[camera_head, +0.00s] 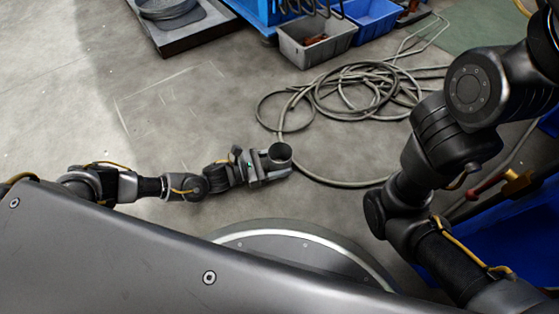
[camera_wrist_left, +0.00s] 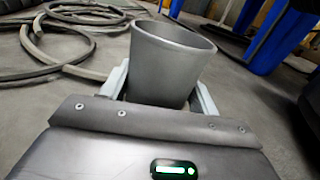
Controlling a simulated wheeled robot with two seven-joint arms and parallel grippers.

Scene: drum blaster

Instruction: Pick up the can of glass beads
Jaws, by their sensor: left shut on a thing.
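A grey metal can (camera_wrist_left: 165,65) with an open top stands between the fingers of my left gripper (camera_wrist_left: 160,92) in the left wrist view. The fingers are shut on its two sides. In the head view the can (camera_head: 280,152) shows as a small dark-topped cylinder at the tip of my left gripper (camera_head: 277,165), low over the concrete floor. I cannot see what is inside the can. My right arm is at the right of the head view, but its gripper is out of the picture.
A coiled grey hose (camera_head: 345,95) lies on the floor just beyond the can. A grey bin (camera_head: 318,50) and a blue bin (camera_head: 372,22) stand at the back. A dark tray (camera_head: 185,38) is at the upper left. The floor at left is clear.

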